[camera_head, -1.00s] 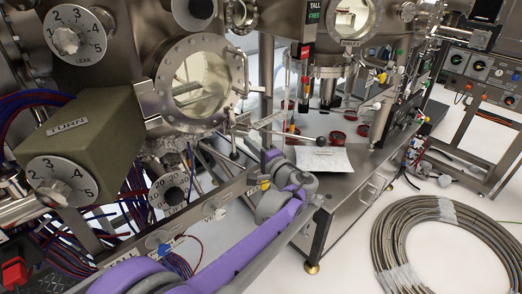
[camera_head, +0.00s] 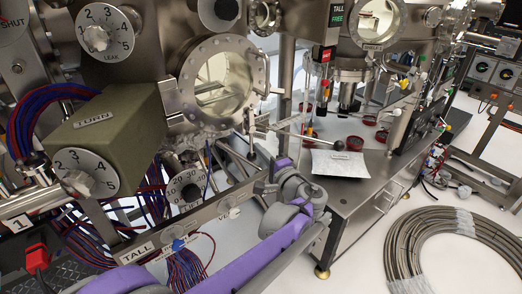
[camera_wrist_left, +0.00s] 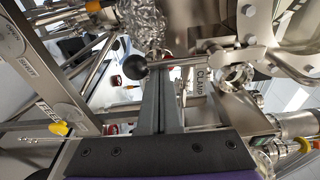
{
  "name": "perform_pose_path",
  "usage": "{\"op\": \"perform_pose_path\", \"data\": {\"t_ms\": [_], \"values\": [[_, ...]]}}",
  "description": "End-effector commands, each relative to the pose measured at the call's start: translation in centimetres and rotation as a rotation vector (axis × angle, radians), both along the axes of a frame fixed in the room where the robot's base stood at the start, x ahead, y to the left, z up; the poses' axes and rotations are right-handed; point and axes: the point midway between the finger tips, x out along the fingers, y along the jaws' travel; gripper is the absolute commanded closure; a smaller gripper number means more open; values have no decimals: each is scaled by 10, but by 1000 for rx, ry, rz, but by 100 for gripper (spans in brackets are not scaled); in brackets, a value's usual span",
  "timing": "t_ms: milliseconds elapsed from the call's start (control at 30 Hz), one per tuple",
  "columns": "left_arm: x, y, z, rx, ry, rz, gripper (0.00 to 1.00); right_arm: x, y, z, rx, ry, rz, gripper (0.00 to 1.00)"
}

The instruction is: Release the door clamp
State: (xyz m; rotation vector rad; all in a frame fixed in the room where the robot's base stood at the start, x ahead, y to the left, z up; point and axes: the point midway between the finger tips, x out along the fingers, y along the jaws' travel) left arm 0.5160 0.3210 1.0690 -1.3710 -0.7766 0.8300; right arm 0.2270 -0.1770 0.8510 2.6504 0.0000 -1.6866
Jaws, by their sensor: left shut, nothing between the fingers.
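The door clamp shows in the left wrist view as a metal rod (camera_wrist_left: 190,62) with a black ball knob (camera_wrist_left: 134,67) at its left end. A "CLAMP" label (camera_wrist_left: 203,82) is beside it. In the head view the lever's knob (camera_head: 339,144) sticks out to the right of the round chamber door (camera_head: 181,100), which has a glass window and a bolted rim. My left gripper (camera_wrist_left: 160,72) is shut and empty. Its fingers reach up to the rod, close to the knob; whether they touch it I cannot tell. In the head view the fingers are hard to make out.
A green box (camera_head: 110,125) with a dial stands at the left. A steel bench (camera_head: 345,200) with a paper sheet (camera_head: 338,163) is beyond my arm. A hose coil (camera_head: 400,240) lies on the floor at the right.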

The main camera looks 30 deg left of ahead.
Motion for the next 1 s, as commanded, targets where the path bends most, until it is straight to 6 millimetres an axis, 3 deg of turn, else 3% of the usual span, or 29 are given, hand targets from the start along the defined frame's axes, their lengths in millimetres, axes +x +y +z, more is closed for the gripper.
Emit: {"op": "perform_pose_path", "data": {"t_ms": [567,1000], "values": [[-7,3,-1,40,99,1,100,0,0,3,0,-1,0,17],[-28,12,2,164,396,2,100,2,0,14,0,-5,0,17]]}}
